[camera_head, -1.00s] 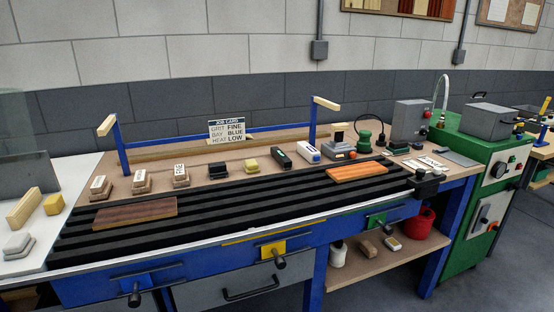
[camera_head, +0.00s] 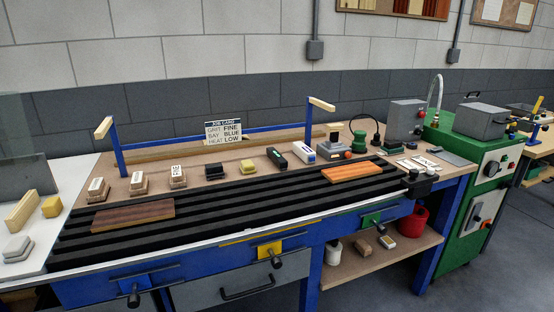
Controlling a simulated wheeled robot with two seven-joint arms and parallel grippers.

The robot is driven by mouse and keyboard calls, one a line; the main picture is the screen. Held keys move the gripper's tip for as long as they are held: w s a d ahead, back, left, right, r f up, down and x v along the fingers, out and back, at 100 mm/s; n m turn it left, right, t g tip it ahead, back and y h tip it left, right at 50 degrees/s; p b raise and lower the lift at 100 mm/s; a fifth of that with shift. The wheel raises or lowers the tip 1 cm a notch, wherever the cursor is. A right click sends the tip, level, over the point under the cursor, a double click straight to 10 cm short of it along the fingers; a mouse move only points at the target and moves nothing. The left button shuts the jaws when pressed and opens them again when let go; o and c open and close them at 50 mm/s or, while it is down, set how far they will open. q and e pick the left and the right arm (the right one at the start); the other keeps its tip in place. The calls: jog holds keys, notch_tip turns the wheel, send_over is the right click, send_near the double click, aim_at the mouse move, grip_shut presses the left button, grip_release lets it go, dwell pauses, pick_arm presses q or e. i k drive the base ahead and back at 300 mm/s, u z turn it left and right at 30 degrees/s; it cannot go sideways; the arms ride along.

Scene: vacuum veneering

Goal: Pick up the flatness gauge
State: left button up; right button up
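No thing is clearly readable as the flatness gauge. Several small devices stand in a row at the back of the workbench and could be it. One is a dark green and black handheld device (camera_head: 277,158). Beside it is a white device with a blue label (camera_head: 304,152). Further right is a grey and black unit with an orange-red part (camera_head: 331,147). All rest on the wooden bench top behind the black slatted bed (camera_head: 230,208), with nothing holding them. Neither of my grippers is in view.
A dark wood panel (camera_head: 133,215) and an orange wood panel (camera_head: 358,171) lie on the slatted bed. Sanding blocks (camera_head: 178,178) and a yellow block (camera_head: 249,167) stand behind it. A blue frame (camera_head: 118,150) rises at the back. A green cabinet (camera_head: 462,200) stands right.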

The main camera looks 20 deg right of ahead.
aim_at(272, 152)
jog(key=u, duration=0.05)
jog(key=k, duration=0.45)
jog(key=z, duration=0.9)
jog(key=i, duration=1.8)
jog(key=u, duration=0.75)
